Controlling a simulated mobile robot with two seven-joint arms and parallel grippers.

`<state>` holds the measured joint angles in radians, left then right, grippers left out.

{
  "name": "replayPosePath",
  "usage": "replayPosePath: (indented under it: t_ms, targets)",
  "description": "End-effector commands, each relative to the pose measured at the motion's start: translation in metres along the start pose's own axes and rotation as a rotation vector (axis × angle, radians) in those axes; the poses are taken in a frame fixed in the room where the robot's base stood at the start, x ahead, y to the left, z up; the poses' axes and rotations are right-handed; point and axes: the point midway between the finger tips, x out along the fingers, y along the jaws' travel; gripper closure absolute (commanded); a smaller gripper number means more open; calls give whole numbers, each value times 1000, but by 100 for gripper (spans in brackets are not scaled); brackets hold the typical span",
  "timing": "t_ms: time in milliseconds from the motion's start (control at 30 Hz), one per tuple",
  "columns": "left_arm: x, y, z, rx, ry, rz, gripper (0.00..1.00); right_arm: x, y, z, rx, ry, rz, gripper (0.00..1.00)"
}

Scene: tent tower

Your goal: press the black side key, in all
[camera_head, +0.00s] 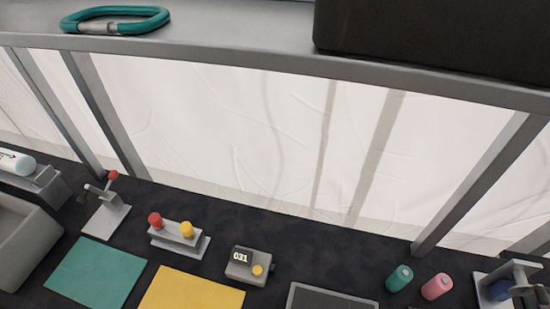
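A small grey counter box (240,269) stands on the dark surface at the lower middle of the head view. It has a black display reading 031 and a yellow round button (257,270) on its front right. I cannot make out a black side key on it at this size. Neither of my grippers is in view.
A grey rail (270,66) crosses above, with a teal carabiner (150,22) and a black box (430,35) on the shelf. A red-and-yellow button block (180,241), a small lever stand (105,217), teal mat (95,272), yellow mat (190,292) and two spools (437,287) surround the counter.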

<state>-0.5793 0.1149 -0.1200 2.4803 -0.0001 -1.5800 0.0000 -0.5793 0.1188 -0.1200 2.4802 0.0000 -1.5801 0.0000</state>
Motion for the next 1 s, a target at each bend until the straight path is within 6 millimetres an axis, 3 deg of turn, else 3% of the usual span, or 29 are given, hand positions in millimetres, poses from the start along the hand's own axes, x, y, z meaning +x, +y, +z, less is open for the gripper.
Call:
replayPosePath:
  t_ms: [167,1000]
  targets:
    - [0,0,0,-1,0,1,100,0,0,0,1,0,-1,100]
    - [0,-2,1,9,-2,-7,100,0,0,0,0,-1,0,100]
